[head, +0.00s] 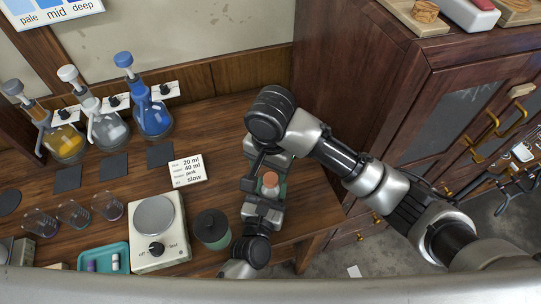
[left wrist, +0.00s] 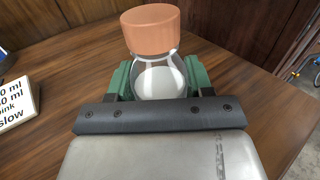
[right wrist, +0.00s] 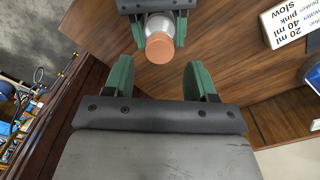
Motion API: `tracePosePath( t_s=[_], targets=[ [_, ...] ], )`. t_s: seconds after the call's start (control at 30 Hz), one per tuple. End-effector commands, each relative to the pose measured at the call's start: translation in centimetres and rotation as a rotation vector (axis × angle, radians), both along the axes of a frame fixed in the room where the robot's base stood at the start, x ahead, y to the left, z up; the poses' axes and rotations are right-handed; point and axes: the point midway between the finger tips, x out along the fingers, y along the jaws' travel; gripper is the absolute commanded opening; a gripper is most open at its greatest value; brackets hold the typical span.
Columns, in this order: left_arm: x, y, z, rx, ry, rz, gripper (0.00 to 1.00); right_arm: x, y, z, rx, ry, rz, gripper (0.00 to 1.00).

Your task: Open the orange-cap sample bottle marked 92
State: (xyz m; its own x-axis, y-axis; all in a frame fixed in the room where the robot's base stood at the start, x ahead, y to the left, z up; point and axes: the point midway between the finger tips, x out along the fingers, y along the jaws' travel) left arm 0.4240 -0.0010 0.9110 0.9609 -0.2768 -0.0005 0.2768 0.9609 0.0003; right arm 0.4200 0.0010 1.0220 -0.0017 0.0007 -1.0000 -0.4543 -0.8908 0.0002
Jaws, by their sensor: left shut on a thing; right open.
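The sample bottle is clear with an orange cap (left wrist: 151,29) and pale contents (left wrist: 160,80). The cap is on the bottle; no number is readable. My left gripper (left wrist: 158,84) is shut on the bottle body, with a green finger on each side and the cap standing clear above. In the head view the cap (head: 270,180) shows between my two grippers, and the arms hide most of the bottle. My right gripper (right wrist: 160,80) is open and empty. In the right wrist view the cap (right wrist: 160,46) lies beyond its fingertips, roughly centred between them, not touching.
A hotplate (head: 155,226), a dark-lidded jar (head: 211,228) and a teal tray (head: 103,259) stand left of the arms. A wooden cabinet (head: 400,95) rises at right. The bench ends just right of my grippers.

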Motion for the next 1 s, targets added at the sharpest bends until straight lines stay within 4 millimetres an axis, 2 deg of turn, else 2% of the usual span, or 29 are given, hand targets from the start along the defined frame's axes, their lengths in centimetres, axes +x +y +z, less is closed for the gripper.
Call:
tracePosePath(
  t_s=[0.3, 0.67, 0.77, 1.0],
  targets=[
    [0.0, 0.0, 0.0, 0.000, 0.000, 0.000, 0.00, 0.0, -0.1, -3.7, -0.003, 0.000, 0.000, 0.56],
    [0.0, 0.0, 0.0, 0.000, 0.000, 0.000, 0.00, 0.0, 0.0, -4.3, -0.002, -0.001, 0.000, 0.56],
    [0.0, 0.0, 0.0, 0.000, 0.000, 0.000, 0.00, 0.0, 0.0, -4.3, -0.002, -0.001, 0.000, 0.44],
    [0.0, 0.0, 0.0, 0.000, 0.000, 0.000, 0.00, 0.0, 0.0, -4.3, -0.002, -0.001, 0.000, 0.07]
  ],
)
